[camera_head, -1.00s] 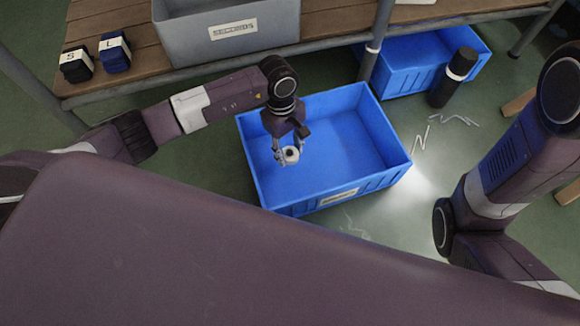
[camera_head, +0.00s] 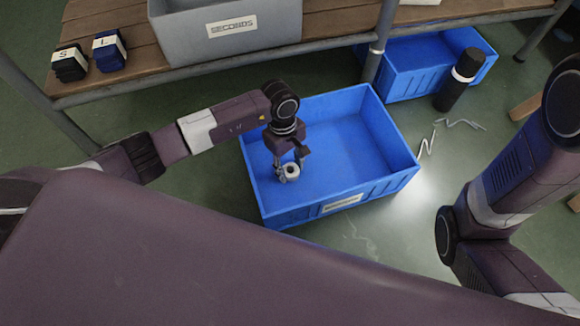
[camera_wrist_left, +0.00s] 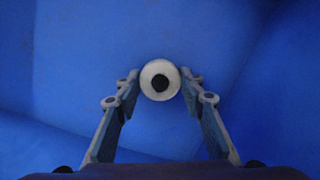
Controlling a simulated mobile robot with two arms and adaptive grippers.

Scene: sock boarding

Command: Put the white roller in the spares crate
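The white roller (camera_head: 291,171) is a short white cylinder with a dark hole in its end. It is inside the near blue crate (camera_head: 392,190), towards its left side. My left gripper (camera_head: 290,168) reaches down into this crate with the roller between its fingertips. In the left wrist view the roller (camera_wrist_left: 160,80) shows end-on, and both fingertips (camera_wrist_left: 161,84) lie against its sides. I cannot tell whether the roller touches the crate floor. The crate's front label is too small to read. My right gripper is out of view.
A grey bin (camera_head: 228,32) labelled SECONDS stands on the slatted bench (camera_head: 140,56), with two dark blocks marked S (camera_head: 69,64) and L (camera_head: 110,51). Another blue crate (camera_head: 420,70) and a black cylinder with a white band (camera_head: 460,80) stand behind. The near crate's right half is empty.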

